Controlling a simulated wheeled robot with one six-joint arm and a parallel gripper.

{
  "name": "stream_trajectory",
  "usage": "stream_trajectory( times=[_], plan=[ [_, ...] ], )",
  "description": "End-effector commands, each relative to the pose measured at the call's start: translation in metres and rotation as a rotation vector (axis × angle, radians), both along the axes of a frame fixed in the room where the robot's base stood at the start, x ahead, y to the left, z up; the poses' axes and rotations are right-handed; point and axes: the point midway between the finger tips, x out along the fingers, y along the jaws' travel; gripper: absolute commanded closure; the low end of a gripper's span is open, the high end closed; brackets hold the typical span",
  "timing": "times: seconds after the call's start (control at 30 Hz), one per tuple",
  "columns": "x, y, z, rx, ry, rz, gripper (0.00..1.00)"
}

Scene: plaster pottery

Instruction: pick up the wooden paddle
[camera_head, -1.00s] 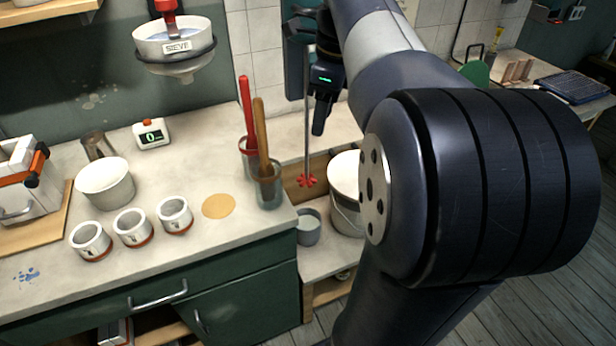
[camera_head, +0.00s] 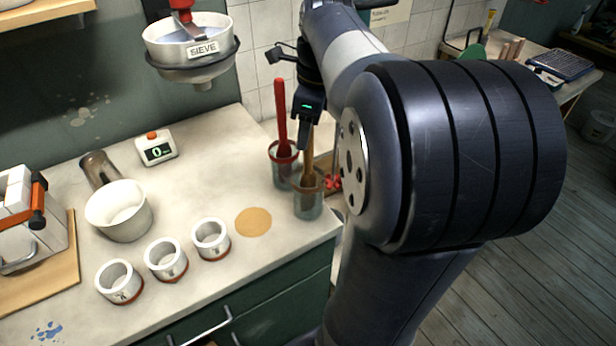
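The wooden paddle (camera_head: 308,167) stands upright in a clear glass jar (camera_head: 308,205) near the counter's right edge. My gripper (camera_head: 304,138) points down at the paddle's upper end and hides its top. I cannot tell whether the fingers are around the handle or in front of it, nor whether they are open or shut.
A red-handled tool (camera_head: 282,120) stands in a second jar (camera_head: 282,170) just left of the paddle. A round tan disc (camera_head: 253,222), several white cups, a white bowl (camera_head: 118,212) and a timer (camera_head: 157,148) sit on the counter (camera_head: 225,160). A sieve (camera_head: 190,55) hangs above.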

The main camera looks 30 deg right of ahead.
Motion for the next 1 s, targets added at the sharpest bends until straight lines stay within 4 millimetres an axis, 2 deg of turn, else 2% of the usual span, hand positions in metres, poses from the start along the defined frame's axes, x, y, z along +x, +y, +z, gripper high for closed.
stream_trajectory(
  times=[0.07,0.43,0.77,0.87,1.0],
  plan=[
    [0.000,0.000,0.000,0.000,0.000,0.000,0.69],
    [0.000,0.000,0.000,0.000,0.000,0.000,0.99],
    [0.000,0.000,0.002,-0.001,-0.001,0.000,1.00],
    [0.000,0.000,0.007,0.000,-0.001,0.000,1.00],
    [0.001,0.000,0.024,-0.001,-0.002,0.000,1.00]
  ],
)
